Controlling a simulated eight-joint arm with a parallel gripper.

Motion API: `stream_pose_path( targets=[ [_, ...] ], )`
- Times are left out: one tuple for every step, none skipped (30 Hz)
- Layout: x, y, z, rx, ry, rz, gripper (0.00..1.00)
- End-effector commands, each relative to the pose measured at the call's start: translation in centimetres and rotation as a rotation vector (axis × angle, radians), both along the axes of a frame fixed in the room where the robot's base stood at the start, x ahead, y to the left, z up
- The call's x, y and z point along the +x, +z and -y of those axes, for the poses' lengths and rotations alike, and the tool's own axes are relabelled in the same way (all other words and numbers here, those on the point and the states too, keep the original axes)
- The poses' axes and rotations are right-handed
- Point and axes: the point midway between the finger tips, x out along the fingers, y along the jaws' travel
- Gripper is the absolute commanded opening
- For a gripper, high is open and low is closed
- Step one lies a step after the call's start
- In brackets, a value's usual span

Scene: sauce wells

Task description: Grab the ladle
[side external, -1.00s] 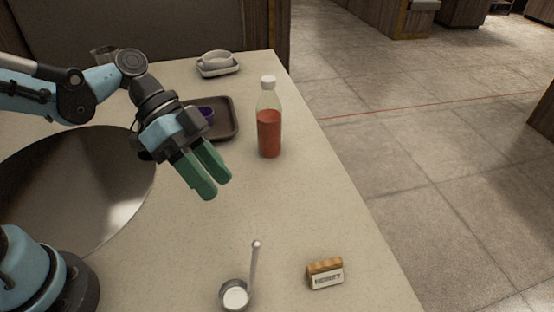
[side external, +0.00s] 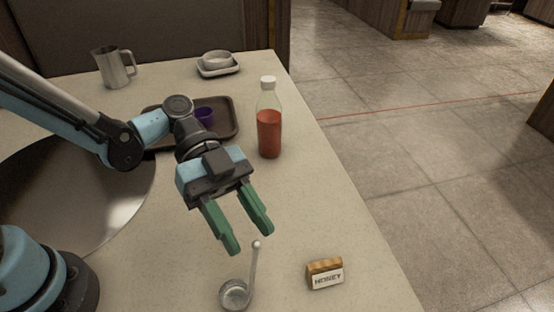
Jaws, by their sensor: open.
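The ladle (side external: 236,293) is silver, with a round bowl and a thin handle that ends in a small knob. It is near the front of the table, with its handle pointing up the picture. My gripper (side external: 255,242) has two green fingers, spread apart and empty. The fingers point down toward the ladle, with the right fingertip just above the handle's knob in the picture. I cannot tell the exact height gap between them.
A block labelled HONEY (side external: 325,274) stands right of the ladle. A bottle of red sauce (side external: 269,132) stands behind my gripper. A dark tray (side external: 228,133) with a purple cup (side external: 204,115), a metal pitcher (side external: 113,68) and stacked white dishes (side external: 217,66) are farther back.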

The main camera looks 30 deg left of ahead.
Motion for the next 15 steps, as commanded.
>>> stream_pose_path(
  targets=[
    [-0.2, -0.1, 0.3, 0.000, -0.001, 0.000, 0.45],
    [-0.3, -0.2, 0.5, 0.000, -0.001, 0.000, 0.45],
    [-0.5, -0.4, 1.0, -0.001, -0.004, 0.001, 0.45],
    [-0.7, -0.5, 1.3, -0.001, -0.004, 0.000, 0.45],
    [-0.8, -0.7, 1.7, 0.000, -0.003, 0.000, 0.45],
    [-1.1, -0.9, 2.3, 0.001, -0.004, 0.000, 0.45],
    [-1.2, -1.0, 2.6, -0.001, -0.004, 0.001, 0.45],
    [-1.4, -1.2, 3.0, 0.000, -0.005, 0.000, 0.45],
    [-1.5, -1.4, 3.4, -0.001, -0.003, 0.001, 0.45],
    [-1.7, -1.5, 3.7, 0.001, -0.003, 0.000, 0.45],
    [-1.7, -1.6, 3.9, 0.000, -0.003, -0.001, 0.45],
    [-1.8, -1.7, 4.2, 0.000, -0.001, 0.000, 0.45],
    [-1.9, -1.8, 4.3, 0.000, 0.000, -0.001, 0.45],
    [-1.9, -1.8, 4.4, 0.000, 0.000, -0.001, 0.45],
    [-1.9, -1.8, 4.4, 0.000, 0.000, -0.001, 0.45]
  ],
)
